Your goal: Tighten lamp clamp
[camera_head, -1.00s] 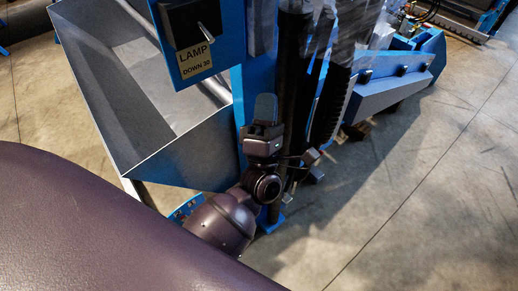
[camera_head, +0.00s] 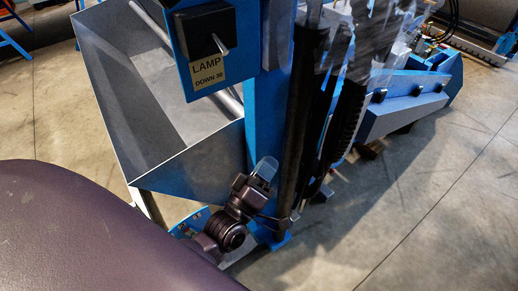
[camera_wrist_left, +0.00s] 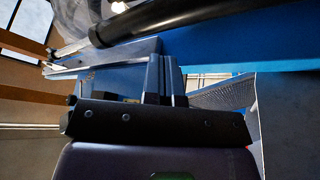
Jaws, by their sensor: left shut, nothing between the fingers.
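The lamp clamp lever (camera_head: 220,45) is a short pale handle on a black block, above a "LAMP DOWN 30" label (camera_head: 208,73). They sit on a blue panel at the top left of the head view. My left gripper (camera_head: 265,167) is below the panel, apart from the lever, close to the blue post. It points up and slightly right, shut and empty. In the left wrist view its fingers (camera_wrist_left: 164,75) are together above the dark gripper body. The lever cannot be made out in that view. My right gripper is not in view.
A grey metal trough (camera_head: 190,165) stands left of the blue post (camera_head: 262,115). A black upright tube (camera_head: 298,130) and ribbed black hose run right beside the gripper. A blue beam (camera_head: 405,105) extends right. The concrete floor (camera_head: 420,200) is clear at lower right.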

